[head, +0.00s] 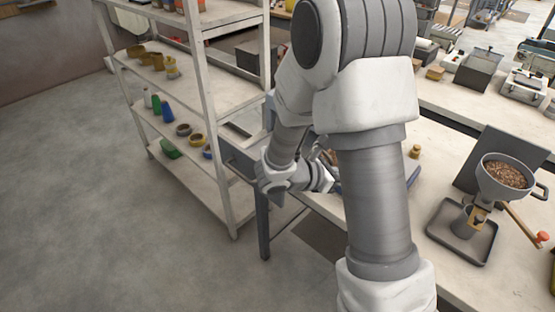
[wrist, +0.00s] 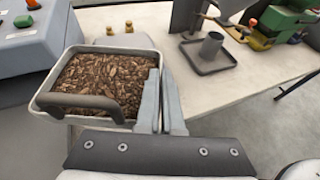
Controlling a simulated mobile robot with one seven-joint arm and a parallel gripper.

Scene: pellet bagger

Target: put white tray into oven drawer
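The white tray (wrist: 148,43), filled with brown chips, shows in the wrist view at left centre, beside a blue-grey machine. A dark curved handle (wrist: 80,103) crosses its near side; I cannot tell whether it belongs to the tray or to a drawer beneath. My gripper (wrist: 162,85) is at the tray's right wall, its two fingers close together with the rim apparently pinched between them. The tray looks level. In the head view my arm hides the tray and the fingertips. I cannot make out the oven drawer clearly.
The blue-grey machine (wrist: 30,45) stands at upper left in the wrist view. Brass-coloured knobs (wrist: 120,27) and a small tray with a cup (wrist: 211,48) are on the worktable. In the head view, a funnel of chips (head: 506,174) stands right, shelves (head: 205,75) left; floor is open left.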

